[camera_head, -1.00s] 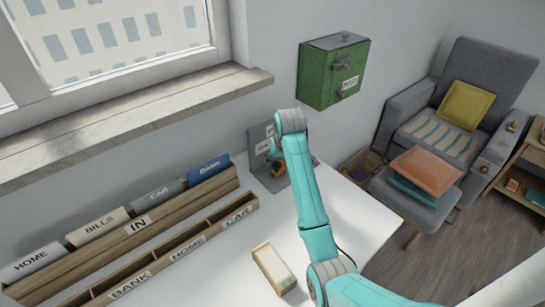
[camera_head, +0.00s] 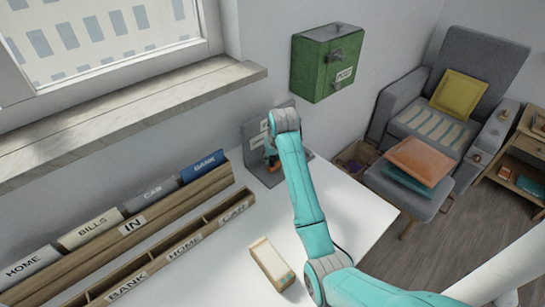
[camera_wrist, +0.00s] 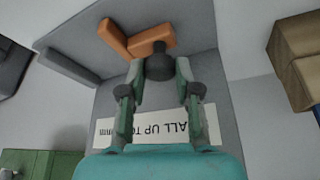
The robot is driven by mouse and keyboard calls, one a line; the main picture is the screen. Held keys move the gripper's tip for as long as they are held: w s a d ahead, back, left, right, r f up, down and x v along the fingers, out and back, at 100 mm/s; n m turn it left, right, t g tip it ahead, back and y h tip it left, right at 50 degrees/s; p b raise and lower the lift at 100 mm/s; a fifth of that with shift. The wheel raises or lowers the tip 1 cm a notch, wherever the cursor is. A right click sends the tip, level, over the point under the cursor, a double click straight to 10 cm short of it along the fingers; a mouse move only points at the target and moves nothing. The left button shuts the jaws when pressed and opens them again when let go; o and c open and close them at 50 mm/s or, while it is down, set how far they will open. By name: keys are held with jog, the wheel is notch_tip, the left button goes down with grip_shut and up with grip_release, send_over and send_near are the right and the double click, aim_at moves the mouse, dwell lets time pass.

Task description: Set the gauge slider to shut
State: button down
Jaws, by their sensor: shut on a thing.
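The gauge is a grey panel (camera_head: 253,132) with white labels, standing at the back of the white desk by the wall. In the wrist view its grey plate (camera_wrist: 235,75) fills the middle, with a white label (camera_wrist: 190,126) printed upside down and partly hidden. An orange slider piece (camera_wrist: 150,38) carries a dark round knob (camera_wrist: 160,68). My gripper (camera_wrist: 160,73) is shut on the knob, one finger on each side. In the head view my wrist covers much of the panel, so the slider's exact setting cannot be told.
A green wall box (camera_head: 326,65) hangs above and right of the panel. Wooden file racks (camera_head: 165,232) line the desk's left side. A small pale block (camera_head: 270,262) lies near the front. The desk right of my arm is clear. An armchair (camera_head: 440,100) stands beyond.

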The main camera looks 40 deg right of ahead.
jog(key=d, duration=0.6)
jog(key=shift+w+d, duration=0.1)
jog(key=shift+d, duration=0.25)
jog(key=c, duration=0.8)
grip_release()
jog(key=shift+d, duration=0.15)
jog(key=shift+c, duration=0.2)
jog(key=v, duration=1.2)
